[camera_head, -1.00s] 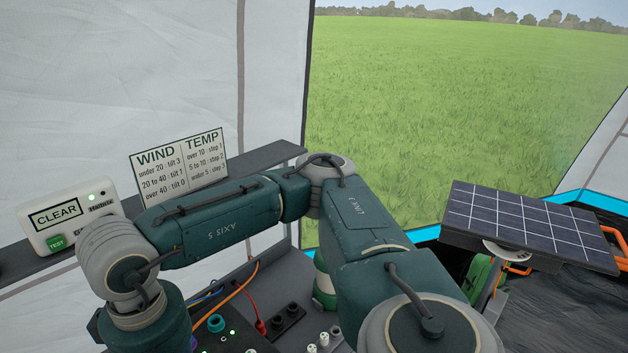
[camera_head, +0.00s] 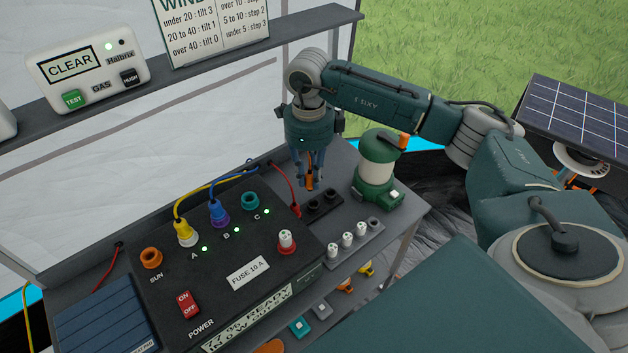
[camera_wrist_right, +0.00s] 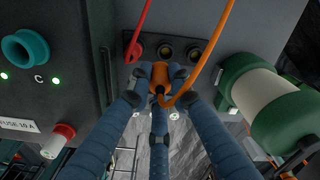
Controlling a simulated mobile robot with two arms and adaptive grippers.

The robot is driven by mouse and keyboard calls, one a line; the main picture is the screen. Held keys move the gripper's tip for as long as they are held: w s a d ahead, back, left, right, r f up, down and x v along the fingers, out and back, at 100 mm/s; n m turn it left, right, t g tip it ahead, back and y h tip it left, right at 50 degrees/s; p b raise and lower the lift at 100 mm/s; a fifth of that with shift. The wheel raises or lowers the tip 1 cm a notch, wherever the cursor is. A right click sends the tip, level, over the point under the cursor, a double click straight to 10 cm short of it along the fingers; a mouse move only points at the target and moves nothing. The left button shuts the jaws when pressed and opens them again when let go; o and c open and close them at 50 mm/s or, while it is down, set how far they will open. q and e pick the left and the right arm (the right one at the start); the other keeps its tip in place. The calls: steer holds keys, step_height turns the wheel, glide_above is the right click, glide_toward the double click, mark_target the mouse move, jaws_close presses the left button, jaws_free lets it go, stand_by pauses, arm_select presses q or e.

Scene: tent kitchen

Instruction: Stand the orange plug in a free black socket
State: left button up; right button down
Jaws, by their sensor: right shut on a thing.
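My right gripper (camera_head: 309,178) points down beside the power box, its blue fingers closed around the orange plug (camera_head: 310,185). In the right wrist view the orange plug (camera_wrist_right: 160,82) sits between the fingertips, its orange cable looping up to the right. The black socket strip (camera_head: 323,205) lies just below and in front of the gripper. A red plug (camera_wrist_right: 136,52) with a red cable is at the strip's left socket. The middle socket (camera_wrist_right: 166,51) and right socket (camera_wrist_right: 193,53) look empty. The plug's lower end is hidden, so its gap to the strip cannot be judged. My left gripper is not in view.
The black power box (camera_head: 240,245) carries yellow and blue plugs, a teal socket (camera_head: 251,200) and a red-based fuse (camera_head: 286,241). A green lantern (camera_head: 377,170) stands close right of the gripper. A grey rack of white fuses (camera_head: 348,240) is in front of the strip.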

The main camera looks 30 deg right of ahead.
steer(key=shift+w+d+f+m, duration=0.15)
steer(key=shift+d+f+m, duration=0.3)
steer(key=shift+f+m, duration=0.15)
steer(key=shift+d+f, duration=0.1)
steer(key=shift+d, duration=0.05)
steer(key=shift+f+m+b, duration=0.3)
steer(key=shift+b, duration=0.05)
step_height(320, 180, down, 2)
steer(key=shift+b, duration=0.65)
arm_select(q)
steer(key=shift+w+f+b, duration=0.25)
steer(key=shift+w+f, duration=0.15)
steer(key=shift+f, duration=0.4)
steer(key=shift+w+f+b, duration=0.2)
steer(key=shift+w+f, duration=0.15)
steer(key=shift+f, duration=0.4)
arm_select(e)
steer(key=shift+f, duration=0.75)
arm_select(q)
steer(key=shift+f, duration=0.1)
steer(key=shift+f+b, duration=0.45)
steer(key=shift+b, duration=0.15)
arm_select(e)
steer(key=shift+f, duration=0.6)
